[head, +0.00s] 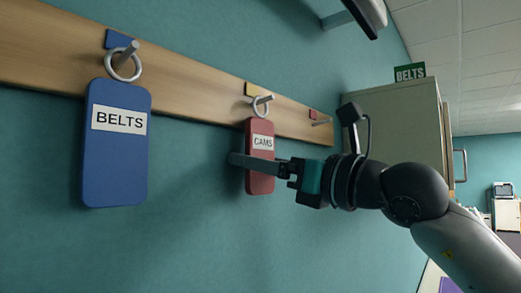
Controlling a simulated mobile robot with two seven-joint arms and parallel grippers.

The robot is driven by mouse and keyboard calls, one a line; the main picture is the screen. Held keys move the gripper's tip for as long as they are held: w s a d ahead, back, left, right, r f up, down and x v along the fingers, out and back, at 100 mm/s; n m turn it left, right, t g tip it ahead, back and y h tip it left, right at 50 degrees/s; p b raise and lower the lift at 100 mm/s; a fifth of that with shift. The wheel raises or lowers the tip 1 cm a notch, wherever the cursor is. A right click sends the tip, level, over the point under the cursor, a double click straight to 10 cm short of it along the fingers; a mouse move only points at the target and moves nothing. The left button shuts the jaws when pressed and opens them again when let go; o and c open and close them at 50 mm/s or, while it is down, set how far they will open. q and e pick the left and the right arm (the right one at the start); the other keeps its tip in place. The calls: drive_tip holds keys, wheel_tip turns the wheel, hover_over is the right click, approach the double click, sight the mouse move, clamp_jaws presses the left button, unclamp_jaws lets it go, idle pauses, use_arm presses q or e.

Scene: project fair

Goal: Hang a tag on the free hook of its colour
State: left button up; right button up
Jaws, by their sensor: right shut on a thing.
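A red tag marked CAMS (261,128) hangs upright below the hook with the yellow marker (264,99). Its white ring appears to be around that hook. My right gripper (257,162) is shut on the lower part of this tag, with a finger across its front. The hook with the red marker (322,122), farther right, is bare. A blue tag marked BELTS (118,165) hangs by its ring on the hook with the blue marker (124,51) at the left. My left gripper does not show.
The hooks stand on a wooden rail (190,75) along a teal wall. A pale cabinet (395,120) with a green BELTS sign (410,73) stands beyond the rail's right end.

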drive_tip(key=shift+r, duration=0.25)
drive_tip(key=shift+c, duration=0.3)
drive_tip(key=shift+r, duration=0.3)
drive_tip(key=shift+r+b+v, duration=0.2)
drive_tip(key=shift+b+v, duration=0.45)
drive_tip(key=shift+v, duration=0.5)
drive_tip(key=shift+r+b+v, duration=0.15)
drive_tip(key=shift+b+v, duration=0.2)
drive_tip(key=shift+v, duration=0.5)
drive_tip(key=shift+r+b+v, duration=0.2)
drive_tip(key=shift+b+v, duration=0.2)
drive_tip(key=shift+v, duration=0.5)
drive_tip(key=shift+r+b+v, duration=0.15)
drive_tip(key=shift+b+v, duration=0.2)
drive_tip(key=shift+v, duration=0.5)
